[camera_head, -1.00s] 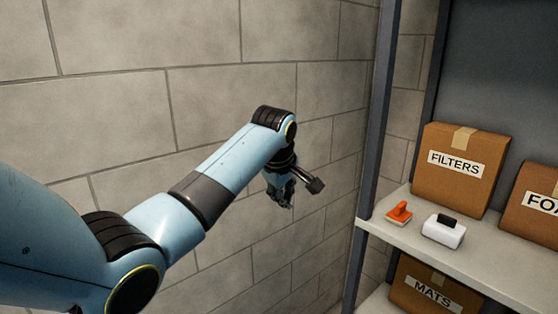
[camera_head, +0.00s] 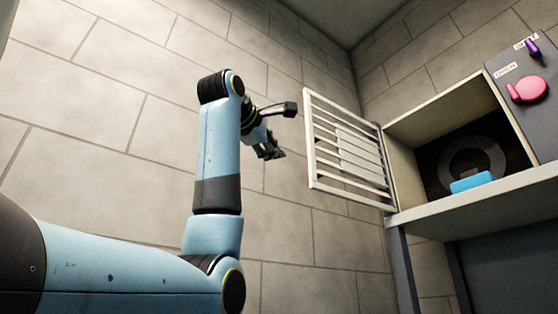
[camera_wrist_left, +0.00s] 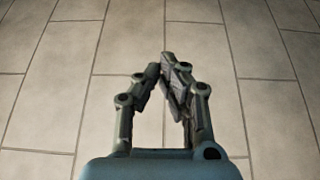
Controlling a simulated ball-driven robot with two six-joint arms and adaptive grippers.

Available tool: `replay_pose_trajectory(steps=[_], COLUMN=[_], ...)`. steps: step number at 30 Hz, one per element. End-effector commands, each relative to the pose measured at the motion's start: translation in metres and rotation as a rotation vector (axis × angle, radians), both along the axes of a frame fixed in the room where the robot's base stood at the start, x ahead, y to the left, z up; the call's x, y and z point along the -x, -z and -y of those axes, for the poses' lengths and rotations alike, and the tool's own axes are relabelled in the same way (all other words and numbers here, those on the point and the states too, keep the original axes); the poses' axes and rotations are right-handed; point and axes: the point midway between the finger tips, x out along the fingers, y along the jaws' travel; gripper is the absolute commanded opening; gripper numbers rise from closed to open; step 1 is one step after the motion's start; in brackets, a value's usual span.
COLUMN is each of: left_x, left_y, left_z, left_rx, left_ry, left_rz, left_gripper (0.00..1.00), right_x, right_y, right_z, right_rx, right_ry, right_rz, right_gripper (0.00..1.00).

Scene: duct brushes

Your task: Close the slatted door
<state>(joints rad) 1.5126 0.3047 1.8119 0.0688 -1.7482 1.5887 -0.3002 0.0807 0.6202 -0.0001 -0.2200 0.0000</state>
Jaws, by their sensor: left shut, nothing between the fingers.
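The slatted door (camera_head: 348,155) is a white louvred panel in the head view, standing open. Its right edge meets the left side of an open box-like compartment (camera_head: 404,180). My left gripper (camera_head: 274,154) is in the air to the left of the door, apart from it. In the left wrist view the left gripper's fingers (camera_wrist_left: 168,68) are together and empty, with only the stone-tiled surface behind them. The door does not show in the wrist view. My right gripper is in neither view.
Inside the compartment are a dark round opening (camera_head: 472,160) and a blue block (camera_head: 473,181). A grey panel (camera_head: 510,72) on the right carries a pink knob (camera_head: 527,89), a purple handle (camera_head: 531,47) and labels. A pale shelf (camera_head: 470,208) runs beneath. Block walls surround the open air.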

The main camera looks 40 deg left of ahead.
Motion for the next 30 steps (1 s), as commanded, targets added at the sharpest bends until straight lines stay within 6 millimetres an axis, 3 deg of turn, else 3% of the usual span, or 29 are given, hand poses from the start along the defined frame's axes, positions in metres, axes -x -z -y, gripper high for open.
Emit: replay_pose_trajectory(steps=[11,13,18,30], left_x=[-0.078,-0.075,-0.072,-0.071], left_y=[-0.004,-0.004,-0.002,0.001], left_z=[-0.019,-0.002,0.016,0.022], left_rx=[0.001,0.000,0.000,0.000], left_ry=[0.000,0.006,0.002,0.000], left_rz=[-0.006,0.000,-0.001,-0.001], left_gripper=[0.00,0.00,0.00,0.00], right_x=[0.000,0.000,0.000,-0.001], right_y=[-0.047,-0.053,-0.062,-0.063], right_z=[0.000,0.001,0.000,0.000], right_rx=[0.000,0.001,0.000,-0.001], right_ry=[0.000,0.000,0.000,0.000], right_rz=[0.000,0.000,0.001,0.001], right_gripper=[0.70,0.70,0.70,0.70])
